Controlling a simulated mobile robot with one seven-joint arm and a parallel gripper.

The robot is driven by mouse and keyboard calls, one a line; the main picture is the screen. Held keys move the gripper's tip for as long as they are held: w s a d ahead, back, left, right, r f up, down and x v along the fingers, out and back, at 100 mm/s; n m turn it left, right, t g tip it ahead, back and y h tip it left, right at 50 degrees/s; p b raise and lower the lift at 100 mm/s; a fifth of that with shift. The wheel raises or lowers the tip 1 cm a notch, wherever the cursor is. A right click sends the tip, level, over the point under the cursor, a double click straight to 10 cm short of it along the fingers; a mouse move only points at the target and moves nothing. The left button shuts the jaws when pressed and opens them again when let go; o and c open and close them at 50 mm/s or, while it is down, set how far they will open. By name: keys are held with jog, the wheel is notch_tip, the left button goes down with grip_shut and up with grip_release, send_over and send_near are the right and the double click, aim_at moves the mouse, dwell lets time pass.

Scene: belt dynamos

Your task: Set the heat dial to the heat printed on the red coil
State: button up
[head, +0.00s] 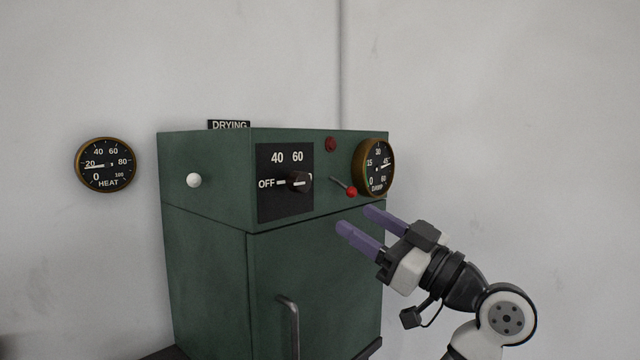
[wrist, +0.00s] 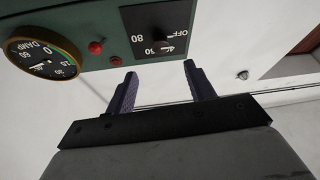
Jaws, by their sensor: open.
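The heat dial is a dark knob (head: 299,182) on a black plate (head: 270,210) on the green cabinet's front. OFF is printed left of it, 40 and 60 above it. Its white line lies about level, in line with OFF; I cannot tell which end points. The wrist view shows the plate (wrist: 140,18) upside down, partly cut off. My gripper (head: 357,218) is open and empty, in front of the cabinet, below and right of the dial. Its fingers also show in the wrist view (wrist: 160,72), apart from the dial. No red coil is in view.
The green cabinet (head: 205,270) has a white knob (head: 194,180), a red-tipped lever (head: 350,191), a red lamp (head: 331,144), a DAMP gauge (head: 375,167) and a door handle (head: 292,325). A HEAT gauge (head: 105,165) on the wall reads near 20.

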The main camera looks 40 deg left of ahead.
aim_at(305, 187)
jog(key=p+x, duration=0.4)
jog(key=x, duration=0.7)
jog(key=shift+a+r+p, duration=0.15)
jog(key=shift+r+p, duration=0.1)
jog(key=shift+p, duration=0.15)
jog(key=shift+a, duration=0.5)
jog(key=c, duration=1)
